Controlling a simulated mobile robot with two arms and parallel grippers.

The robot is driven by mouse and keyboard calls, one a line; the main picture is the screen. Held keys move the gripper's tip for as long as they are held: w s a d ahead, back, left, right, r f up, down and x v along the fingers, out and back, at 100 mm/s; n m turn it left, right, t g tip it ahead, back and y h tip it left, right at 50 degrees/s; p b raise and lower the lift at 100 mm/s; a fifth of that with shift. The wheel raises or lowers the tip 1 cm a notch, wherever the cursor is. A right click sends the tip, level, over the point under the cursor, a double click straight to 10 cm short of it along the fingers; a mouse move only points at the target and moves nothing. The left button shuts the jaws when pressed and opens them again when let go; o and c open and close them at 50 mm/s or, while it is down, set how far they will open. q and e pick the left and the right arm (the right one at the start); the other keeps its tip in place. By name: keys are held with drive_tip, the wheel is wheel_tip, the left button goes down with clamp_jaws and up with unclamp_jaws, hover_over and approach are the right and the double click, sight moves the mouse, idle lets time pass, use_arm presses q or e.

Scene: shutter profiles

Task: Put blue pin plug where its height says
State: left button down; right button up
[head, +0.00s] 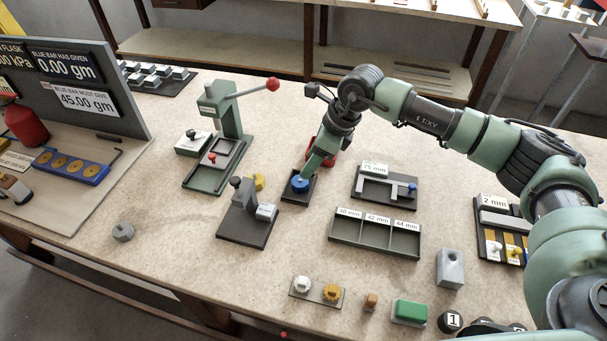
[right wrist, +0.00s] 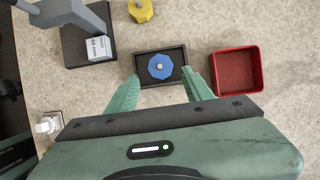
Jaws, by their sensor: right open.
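The blue pin plug (head: 299,184) is a round blue knob-shaped piece in a small dark square tray (head: 288,198). In the right wrist view the plug (right wrist: 160,67) sits inside the tray's rim. My right gripper (head: 307,172) is above the tray. Its two green fingers are apart, one on each side of the plug in the right wrist view, with nothing between them. A grey rack (head: 375,251) has three empty compartments labelled 40 mm, 42 mm and 44 mm. A grey measuring stand (head: 244,222) with a small white display is left of the plug. My left gripper is out of view.
A yellow knob (head: 259,181) stands behind the measuring stand. A red box (right wrist: 236,72) is close right of the plug's tray. A 75 mm fixture (head: 384,187) lies behind the rack. A green lever press (head: 218,130) stands at back left. The front-left table is mostly clear.

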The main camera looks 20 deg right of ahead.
drive_tip(key=v, duration=0.4)
drive_tip(key=shift+a, duration=0.1)
idle(0.3)
